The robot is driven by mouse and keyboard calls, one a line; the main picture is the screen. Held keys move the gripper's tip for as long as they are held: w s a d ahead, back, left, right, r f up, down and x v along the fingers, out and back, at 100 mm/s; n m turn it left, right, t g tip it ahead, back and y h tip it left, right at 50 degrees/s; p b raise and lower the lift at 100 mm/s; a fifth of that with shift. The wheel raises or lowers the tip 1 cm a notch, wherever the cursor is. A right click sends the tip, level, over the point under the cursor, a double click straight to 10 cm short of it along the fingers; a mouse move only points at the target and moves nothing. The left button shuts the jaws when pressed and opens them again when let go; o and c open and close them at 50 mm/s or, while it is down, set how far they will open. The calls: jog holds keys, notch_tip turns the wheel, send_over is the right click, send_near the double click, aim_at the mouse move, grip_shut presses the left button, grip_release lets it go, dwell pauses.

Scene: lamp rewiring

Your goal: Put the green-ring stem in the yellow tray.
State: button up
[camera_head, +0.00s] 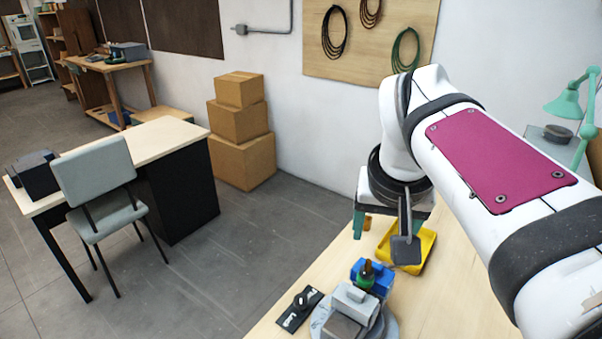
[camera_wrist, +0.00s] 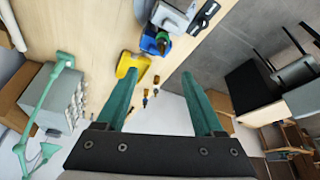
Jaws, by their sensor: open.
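The green-ring stem (camera_head: 367,276) has a dark reddish top and a green band. It stands upright at the blue block (camera_head: 382,277) on the wooden bench; whether it sits in the block or in front of it, I cannot tell. In the wrist view the stem (camera_wrist: 162,37) is small, beside the blue block (camera_wrist: 149,43). The yellow tray (camera_head: 426,247) lies behind the block, partly hidden by my arm; it also shows in the wrist view (camera_wrist: 131,64). My gripper (camera_wrist: 163,78) is open, with nothing between its teal fingers, raised near the tray and apart from the stem.
A grey fixture (camera_head: 352,307) on a round base stands in front of the blue block, with a black plate (camera_head: 299,309) to its left. Small brass-coloured pieces (camera_wrist: 156,79) show beyond my fingers. A teal lamp (camera_head: 567,105) stands at the right. Bare bench lies right of the fixture.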

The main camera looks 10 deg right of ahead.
aim_at(369, 261)
jog(key=x, duration=1)
jog(key=w+x, duration=0.1)
jog(key=x, duration=0.4)
grip_shut()
jog(key=shift+r, duration=0.1)
dwell(0.6)
